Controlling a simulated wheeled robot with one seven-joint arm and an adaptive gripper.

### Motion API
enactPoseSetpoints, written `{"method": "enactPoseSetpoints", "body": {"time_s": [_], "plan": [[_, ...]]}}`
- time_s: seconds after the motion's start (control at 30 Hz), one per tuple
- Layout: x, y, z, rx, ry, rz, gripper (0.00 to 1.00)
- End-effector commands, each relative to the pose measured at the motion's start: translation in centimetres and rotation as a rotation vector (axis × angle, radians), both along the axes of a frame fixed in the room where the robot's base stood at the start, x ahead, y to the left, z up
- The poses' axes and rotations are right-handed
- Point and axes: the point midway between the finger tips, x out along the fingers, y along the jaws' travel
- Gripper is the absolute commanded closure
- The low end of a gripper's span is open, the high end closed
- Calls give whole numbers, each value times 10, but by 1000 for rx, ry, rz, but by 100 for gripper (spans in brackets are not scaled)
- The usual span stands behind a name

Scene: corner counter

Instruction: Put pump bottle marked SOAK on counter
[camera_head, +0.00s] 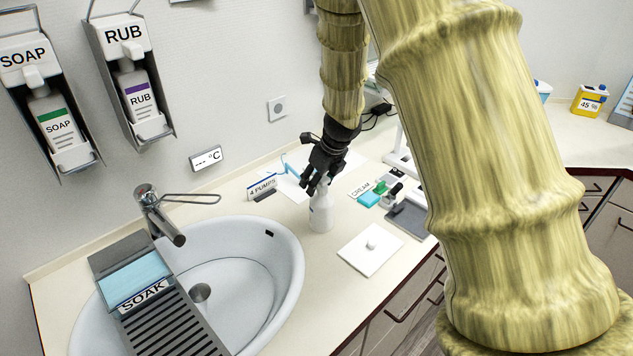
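A white bottle (321,214) stands upright at or just above the counter (350,215), right of the sink. Its marking is too small to read, and its top is hidden by my gripper. My gripper (317,188) points down with its dark fingers at the top of this bottle. I cannot tell whether the fingers are closed on it. A SOAK label (143,294) is on the front of a light-blue tray (136,272) on the grey rack over the sink.
The sink (279,300) with its tap (165,222) is left of the bottle. A white square plate (357,258) lies right of it. A 4 PUMPS sign (262,186), a CREAM card (360,189) and small items stand behind. SOAP and RUB dispensers hang on the wall.

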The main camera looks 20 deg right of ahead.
Motion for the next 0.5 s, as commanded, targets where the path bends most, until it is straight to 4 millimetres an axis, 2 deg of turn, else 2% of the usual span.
{"method": "enactPoseSetpoints", "body": {"time_s": [0.5], "plan": [[-27,-10,74,-2,-2,1,50]]}}
